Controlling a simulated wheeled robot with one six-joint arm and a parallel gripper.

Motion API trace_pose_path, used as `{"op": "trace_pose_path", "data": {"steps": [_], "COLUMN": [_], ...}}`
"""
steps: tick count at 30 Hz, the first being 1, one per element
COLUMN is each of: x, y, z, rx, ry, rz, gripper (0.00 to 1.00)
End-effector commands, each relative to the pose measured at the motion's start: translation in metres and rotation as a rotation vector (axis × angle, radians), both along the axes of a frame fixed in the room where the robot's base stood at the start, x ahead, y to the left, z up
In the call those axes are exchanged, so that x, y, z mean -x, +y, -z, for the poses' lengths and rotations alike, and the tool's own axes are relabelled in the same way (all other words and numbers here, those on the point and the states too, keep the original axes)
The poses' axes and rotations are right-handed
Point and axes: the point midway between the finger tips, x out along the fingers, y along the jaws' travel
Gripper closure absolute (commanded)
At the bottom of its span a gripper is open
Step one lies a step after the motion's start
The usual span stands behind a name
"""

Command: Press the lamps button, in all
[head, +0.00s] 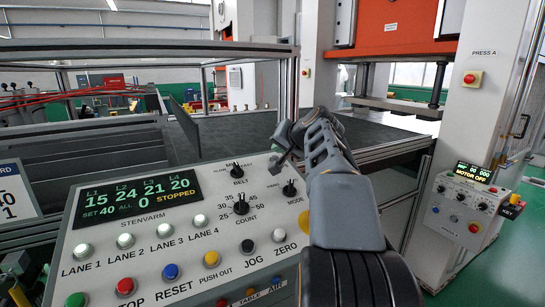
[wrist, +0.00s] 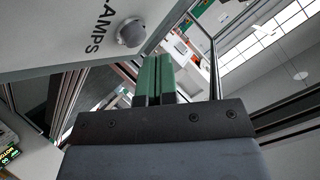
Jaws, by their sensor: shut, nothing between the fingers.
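The grey lamps button (wrist: 131,33) sits beside the printed word LAMPS on the pale panel in the wrist view. In the head view I cannot make this button or its label out; my arm and gripper cover part of the panel's upper right. My gripper (wrist: 157,58) is shut and empty, its green fingers together. In the wrist view the button appears up and left of the fingertips, with a visible gap. In the head view my gripper (head: 277,162) is over the upper edge of the control panel (head: 215,210).
A display (head: 137,202) reads STOPPED, SET 40, ALL 0. White lane buttons (head: 165,230), the belt knob (head: 238,171), count knob (head: 241,208), mode knob (head: 290,188) and coloured buttons crowd the panel. A press control box (head: 458,210) reading MOTOR OFF stands right.

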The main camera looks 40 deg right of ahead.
Motion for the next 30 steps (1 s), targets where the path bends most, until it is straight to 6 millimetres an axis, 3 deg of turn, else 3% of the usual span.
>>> {"op": "trace_pose_path", "data": {"steps": [11,30], "x": [0.001,0.014], "y": [0.000,0.002], "z": [-0.002,-0.049], "rx": [0.000,0.000], "ry": [-0.001,-0.001], "rz": [0.001,0.001], "gripper": [1.00,1.00]}}
